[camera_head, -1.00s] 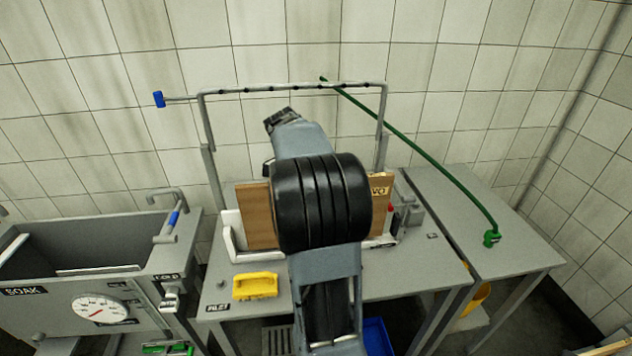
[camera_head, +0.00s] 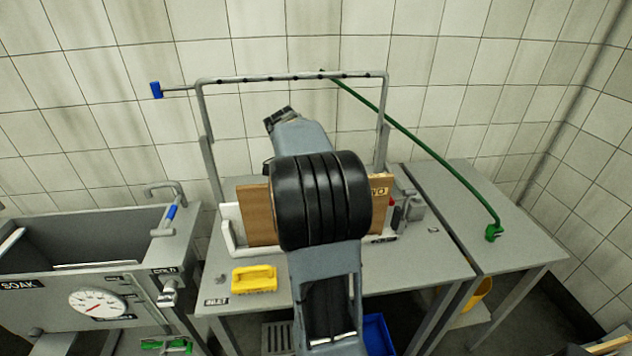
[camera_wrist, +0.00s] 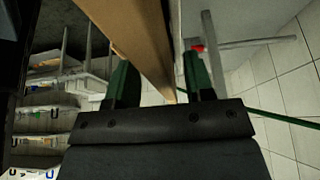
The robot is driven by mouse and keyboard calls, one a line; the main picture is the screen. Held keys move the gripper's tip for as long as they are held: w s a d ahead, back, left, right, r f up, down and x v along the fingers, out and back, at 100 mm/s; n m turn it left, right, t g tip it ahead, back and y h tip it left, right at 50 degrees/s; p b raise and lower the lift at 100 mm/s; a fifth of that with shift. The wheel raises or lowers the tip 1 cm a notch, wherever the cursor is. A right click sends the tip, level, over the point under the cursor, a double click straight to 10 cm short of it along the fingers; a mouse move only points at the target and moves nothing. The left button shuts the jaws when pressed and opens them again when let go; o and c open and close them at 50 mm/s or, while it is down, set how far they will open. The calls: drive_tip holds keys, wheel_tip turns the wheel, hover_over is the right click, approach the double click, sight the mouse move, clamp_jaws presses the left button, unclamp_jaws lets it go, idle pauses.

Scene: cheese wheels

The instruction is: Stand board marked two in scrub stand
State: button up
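A brown wooden board (camera_head: 257,212) stands upright in the white scrub stand (camera_head: 231,234) on the grey table. Its middle is hidden behind my black wrist joint. A label ending in "WO" (camera_head: 379,192) shows at its right upper part. In the wrist view, the board (camera_wrist: 135,35) runs between the green fingers of my gripper (camera_wrist: 162,80). The fingers straddle it, with a narrow gap showing on either side, so my gripper looks open around the board. My gripper is hidden in the head view.
A grey pipe arch (camera_head: 290,78) with a blue-ended handle (camera_head: 157,90) rises over the stand. A yellow brush-like block (camera_head: 254,279) lies on the table in front. A soak sink (camera_head: 90,250) is at left. A green hose (camera_head: 430,150) hangs at right over a second table (camera_head: 510,215).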

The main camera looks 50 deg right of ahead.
drive_tip(key=v, duration=1.3)
drive_tip(key=shift+a+r+p, duration=0.2)
drive_tip(key=shift+r+p, duration=0.15)
drive_tip(key=shift+p, duration=0.1)
drive_tip(key=s+a+f+n+t+y, duration=0.1)
drive_tip(key=s+a+f+n+t, duration=0.1)
drive_tip(key=a+f+n, duration=0.3)
drive_tip(key=s+a+f+n+t+y, duration=0.1)
drive_tip(key=s+a+f+n, duration=0.3)
drive_tip(key=a+n, duration=0.8)
drive_tip(key=s+a+f+n+t+y, duration=0.1)
drive_tip(key=s+a+f+n+t, duration=0.2)
drive_tip(key=a+f+n, duration=0.3)
drive_tip(key=a+n, duration=0.3)
drive_tip(key=shift+s+a+f+t+y, duration=0.2)
drive_tip(key=shift+f+t+y, duration=0.1)
drive_tip(key=shift+f+y, duration=0.1)
